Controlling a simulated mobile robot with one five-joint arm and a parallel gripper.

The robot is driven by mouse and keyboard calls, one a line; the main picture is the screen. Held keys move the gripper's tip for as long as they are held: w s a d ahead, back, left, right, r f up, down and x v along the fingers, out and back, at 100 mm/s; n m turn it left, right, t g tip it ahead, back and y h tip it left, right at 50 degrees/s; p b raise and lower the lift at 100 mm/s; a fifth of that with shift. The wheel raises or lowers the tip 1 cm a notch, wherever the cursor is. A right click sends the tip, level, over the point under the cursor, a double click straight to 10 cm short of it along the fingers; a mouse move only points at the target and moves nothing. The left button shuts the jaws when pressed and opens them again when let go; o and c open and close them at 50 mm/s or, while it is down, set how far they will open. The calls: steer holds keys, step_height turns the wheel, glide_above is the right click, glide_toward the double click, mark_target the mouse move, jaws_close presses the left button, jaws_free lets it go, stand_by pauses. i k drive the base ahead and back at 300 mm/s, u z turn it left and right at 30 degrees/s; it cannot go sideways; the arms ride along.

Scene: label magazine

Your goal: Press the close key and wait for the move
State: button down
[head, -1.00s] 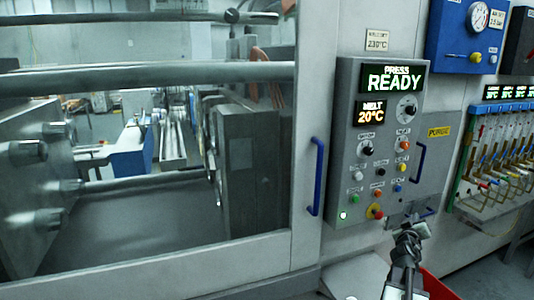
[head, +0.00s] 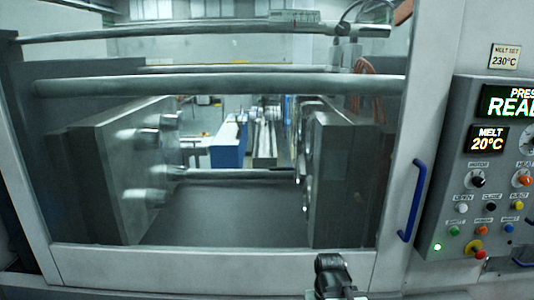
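The close key (head: 491,207) is a small black button under a "CLOSE" label on the grey control panel (head: 462,120) at the right. My gripper (head: 333,268) is at the bottom, in front of the window's lower frame, to the left of and below the panel and apart from the key. It is dark and seen from behind, so its fingers cannot be made out. The green press display (head: 506,101) is cut off by the picture's edge and shows "PRES" over "REA". Behind the window, the left platen (head: 100,170) and the right platen (head: 345,180) stand apart with a wide gap.
A blue door handle (head: 413,200) stands between window and panel. The melt display (head: 488,139) reads 20°C. A red-and-yellow stop button (head: 475,248) and a lit green lamp (head: 437,247) are low on the panel. Tie bars (head: 220,86) cross the window.

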mark_target(491, 207)
steer(key=z, duration=1.3)
